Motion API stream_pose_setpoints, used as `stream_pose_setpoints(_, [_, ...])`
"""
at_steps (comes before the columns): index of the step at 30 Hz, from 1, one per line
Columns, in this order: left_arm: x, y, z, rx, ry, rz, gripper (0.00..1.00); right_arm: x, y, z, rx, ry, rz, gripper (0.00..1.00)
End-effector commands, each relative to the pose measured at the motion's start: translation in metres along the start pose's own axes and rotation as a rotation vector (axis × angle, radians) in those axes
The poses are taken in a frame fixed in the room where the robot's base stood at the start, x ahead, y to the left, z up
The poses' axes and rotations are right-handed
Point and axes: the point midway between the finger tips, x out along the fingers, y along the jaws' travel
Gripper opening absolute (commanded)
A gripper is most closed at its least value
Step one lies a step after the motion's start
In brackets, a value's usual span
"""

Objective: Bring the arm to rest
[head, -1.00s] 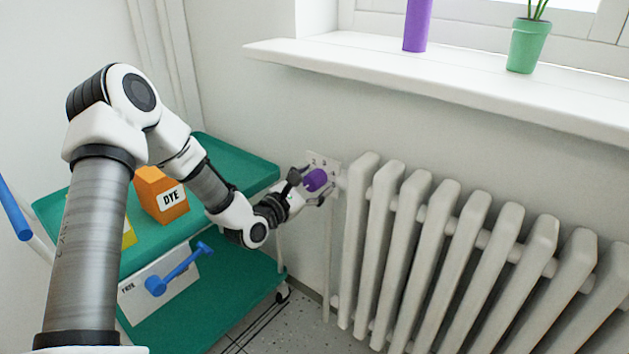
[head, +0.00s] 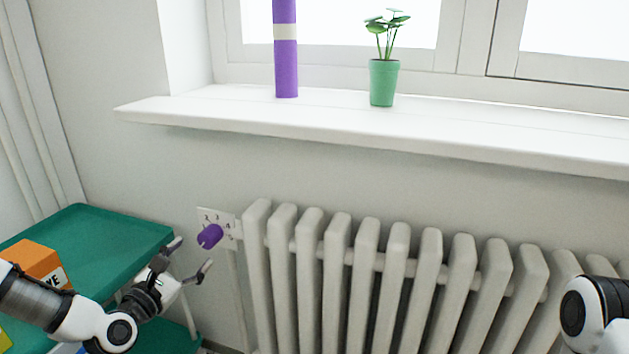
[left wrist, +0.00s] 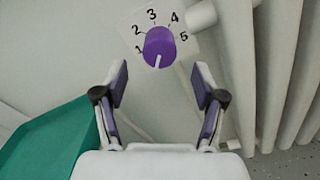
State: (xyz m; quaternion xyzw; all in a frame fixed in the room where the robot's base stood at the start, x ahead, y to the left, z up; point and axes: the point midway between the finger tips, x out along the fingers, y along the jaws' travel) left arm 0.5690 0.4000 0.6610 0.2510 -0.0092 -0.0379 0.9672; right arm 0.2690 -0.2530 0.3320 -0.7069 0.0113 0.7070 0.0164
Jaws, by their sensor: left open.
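My left gripper (head: 192,256) is open and empty, just in front of and below the purple radiator knob (head: 209,236). In the left wrist view the knob (left wrist: 159,47) sits beyond the fingertips, centred between the two fingers of the gripper (left wrist: 160,80), with a gap to both. The knob is on a white dial plate (head: 217,216) numbered 1 to 5, and its white mark points down, below the 1. A part of my right arm (head: 598,314) shows at the right edge; its gripper is out of view.
A white radiator (head: 397,265) stands right of the dial. A green cart (head: 105,232) with an orange box (head: 38,262) is at the left. Above is a white windowsill (head: 330,120) with a purple cylinder (head: 286,65) and a green potted plant (head: 382,80).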

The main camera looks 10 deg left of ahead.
Motion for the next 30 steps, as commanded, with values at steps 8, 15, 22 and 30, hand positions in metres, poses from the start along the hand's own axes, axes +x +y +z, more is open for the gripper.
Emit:
stream_pose_setpoints(8, [-0.016,-0.107,-0.06,0.133,0.165,-0.283,0.7,0.0,0.0,0.0,0.0,0.0,0.0,0.4])
stream_pose_setpoints(15, [-0.124,-0.27,-0.155,0.647,0.405,-0.88,0.7,0.0,0.0,0.0,0.0,0.0,0.0,0.4])
stream_pose_setpoints(22, [-0.25,-0.323,-0.199,1.368,0.195,-1.548,0.7,0.0,0.0,0.0,0.0,0.0,0.0,0.4])
stream_pose_setpoints(30, [-0.287,-0.309,-0.206,1.767,-0.228,-1.883,0.7,0.0,0.0,0.0,0.0,0.0,0.0,0.4])
